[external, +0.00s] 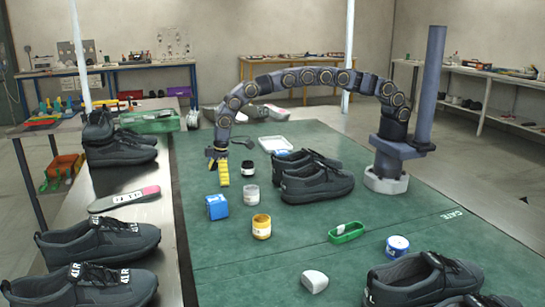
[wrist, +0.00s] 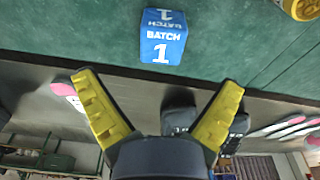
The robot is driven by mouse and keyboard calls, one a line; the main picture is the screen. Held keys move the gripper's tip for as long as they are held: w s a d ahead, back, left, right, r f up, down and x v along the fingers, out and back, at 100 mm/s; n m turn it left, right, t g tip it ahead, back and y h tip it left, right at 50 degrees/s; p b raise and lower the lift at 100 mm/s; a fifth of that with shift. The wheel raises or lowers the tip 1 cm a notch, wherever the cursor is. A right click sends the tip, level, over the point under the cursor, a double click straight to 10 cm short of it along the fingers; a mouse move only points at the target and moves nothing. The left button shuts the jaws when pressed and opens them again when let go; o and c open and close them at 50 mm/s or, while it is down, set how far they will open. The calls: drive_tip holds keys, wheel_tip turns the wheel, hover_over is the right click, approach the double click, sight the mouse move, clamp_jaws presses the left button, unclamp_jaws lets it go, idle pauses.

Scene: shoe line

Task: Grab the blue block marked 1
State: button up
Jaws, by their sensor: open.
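The blue block (external: 217,207) stands on the green mat (external: 255,280), near the mat's left edge in the external view. In the wrist view the blue block (wrist: 163,37) shows "BATCH 1" in white and lies beyond the fingertips, at the top centre. My gripper (external: 221,172) hangs above the mat, behind the block in the external view, with yellow fingers pointing down. In the wrist view my gripper (wrist: 160,84) has its two yellow fingers spread wide with nothing between them. The fingers are apart from the block.
A yellow-labelled jar (external: 261,227), a white jar (external: 251,195) and a dark jar (external: 248,168) stand right of the block. A pair of black shoes (external: 318,180) sits further right. A metal bench (external: 165,215) with shoes runs along the left. The mat in front of the block is clear.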

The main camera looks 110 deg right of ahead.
sight(217, 198)
drive_tip(key=f, duration=0.5)
drive_tip(key=w+f, duration=0.1)
drive_tip(key=f, duration=0.2)
drive_tip(key=shift+w+a, duration=0.1)
drive_tip(key=shift+a, duration=0.1)
drive_tip(key=c, duration=1.2)
